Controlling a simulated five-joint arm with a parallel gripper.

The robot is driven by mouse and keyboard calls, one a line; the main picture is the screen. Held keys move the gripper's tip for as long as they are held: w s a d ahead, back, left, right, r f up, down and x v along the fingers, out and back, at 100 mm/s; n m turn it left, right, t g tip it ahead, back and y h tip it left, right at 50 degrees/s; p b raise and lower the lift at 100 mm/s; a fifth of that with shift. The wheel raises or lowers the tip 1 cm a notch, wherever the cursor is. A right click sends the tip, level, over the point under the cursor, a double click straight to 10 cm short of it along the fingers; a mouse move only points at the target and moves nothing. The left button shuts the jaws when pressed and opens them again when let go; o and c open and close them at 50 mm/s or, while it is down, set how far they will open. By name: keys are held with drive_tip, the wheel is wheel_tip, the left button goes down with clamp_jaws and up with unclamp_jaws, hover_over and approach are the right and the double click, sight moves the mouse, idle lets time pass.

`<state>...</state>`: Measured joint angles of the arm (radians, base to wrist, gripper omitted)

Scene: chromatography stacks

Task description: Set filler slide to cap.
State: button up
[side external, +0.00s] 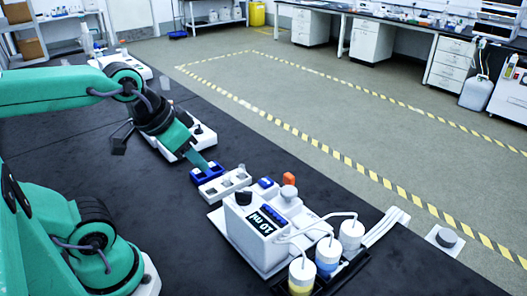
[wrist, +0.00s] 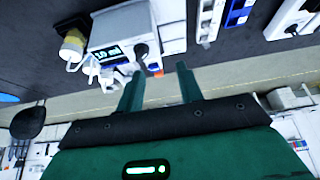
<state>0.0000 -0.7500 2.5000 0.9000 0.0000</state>
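The white filler machine (side external: 240,226) stands right of centre in the side view, with a dark display and a black knob (side external: 244,198). It shows at upper left in the wrist view (wrist: 122,22), its display reading about 10 mL. A blue part (side external: 265,182) and an orange block (side external: 289,179) lie at its far side; I cannot tell which part is the slide. The orange block also shows in the wrist view (wrist: 158,73). My gripper (wrist: 159,72) is open and empty, its fingers apart. In the side view my gripper (side external: 207,166) is left of the machine, near the racks.
A white rack (side external: 224,184) and a blue rack (side external: 208,176) lie between my gripper and the machine. Several tubed bottles (side external: 327,255) stand in a black tray at the machine's front. A grey puck on a white plate (side external: 446,239) is at right. Striped tape marks open floor.

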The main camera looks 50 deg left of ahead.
drive_tip(key=shift+o, duration=0.2)
drive_tip(key=shift+o, duration=1.2)
drive_tip(key=g, duration=0.5)
hover_over(289, 175)
drive_tip(key=f, duration=0.4)
drive_tip(key=s+f, duration=0.1)
drive_tip(key=f, duration=0.1)
drive_tip(key=shift+w+d+f+g, duration=0.1)
drive_tip(key=shift+w+f+g, duration=0.2)
drive_tip(key=shift+w+f, duration=0.2)
drive_tip(key=shift+f, duration=3.9)
